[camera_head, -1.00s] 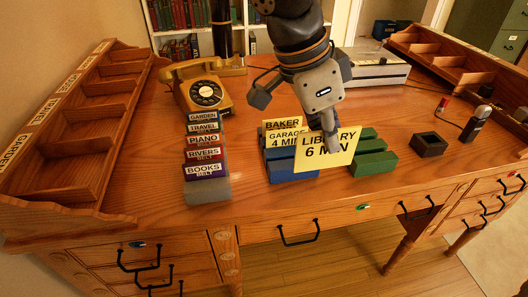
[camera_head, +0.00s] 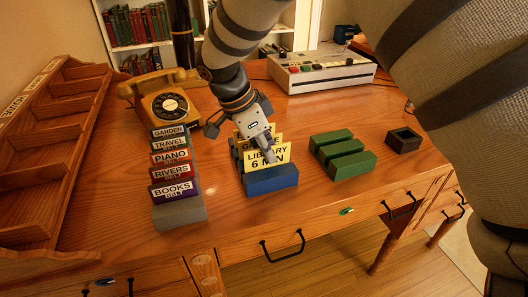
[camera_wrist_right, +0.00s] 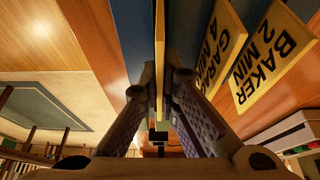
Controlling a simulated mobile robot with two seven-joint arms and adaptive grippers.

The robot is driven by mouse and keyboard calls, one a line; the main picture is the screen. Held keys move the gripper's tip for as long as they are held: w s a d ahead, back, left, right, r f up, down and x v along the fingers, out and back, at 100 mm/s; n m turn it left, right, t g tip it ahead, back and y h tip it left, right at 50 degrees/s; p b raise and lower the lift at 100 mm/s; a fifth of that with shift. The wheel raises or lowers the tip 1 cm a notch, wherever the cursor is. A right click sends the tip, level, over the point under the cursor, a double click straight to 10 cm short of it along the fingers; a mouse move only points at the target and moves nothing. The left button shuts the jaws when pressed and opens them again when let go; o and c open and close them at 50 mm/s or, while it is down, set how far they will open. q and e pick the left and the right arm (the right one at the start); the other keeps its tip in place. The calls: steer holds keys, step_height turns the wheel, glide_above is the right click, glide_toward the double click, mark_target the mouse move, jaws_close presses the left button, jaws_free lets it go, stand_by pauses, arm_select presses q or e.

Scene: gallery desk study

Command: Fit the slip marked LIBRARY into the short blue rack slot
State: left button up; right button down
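The yellow LIBRARY slip (camera_head: 262,158) stands upright at the front block of the short blue rack (camera_head: 271,181). Its lower edge meets the block's top; I cannot tell how deep it sits. My right gripper (camera_head: 269,153) reaches down from above, shut on the slip, one finger in front of it. In the right wrist view the slip (camera_wrist_right: 160,45) shows edge-on between my two fingers (camera_wrist_right: 160,88). The GARAGE slip (camera_wrist_right: 222,45) and the BAKER slip (camera_wrist_right: 268,58) stand behind it in the blue rack. My left gripper is out of view.
A green rack (camera_head: 352,164) and a small dark holder (camera_head: 404,140) stand to the right. A stack of labelled slips, with BOOKS (camera_head: 174,190) in front, stands to the left. Behind are a telephone (camera_head: 168,100) and a white device (camera_head: 318,72). Bare desk lies before the racks.

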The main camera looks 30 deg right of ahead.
steer(key=shift+f, duration=0.25)
steer(key=shift+f, duration=0.1)
steer(key=c, duration=1.8)
jaws_free()
steer(key=v, duration=1.2)
steer(key=shift+s, duration=0.1)
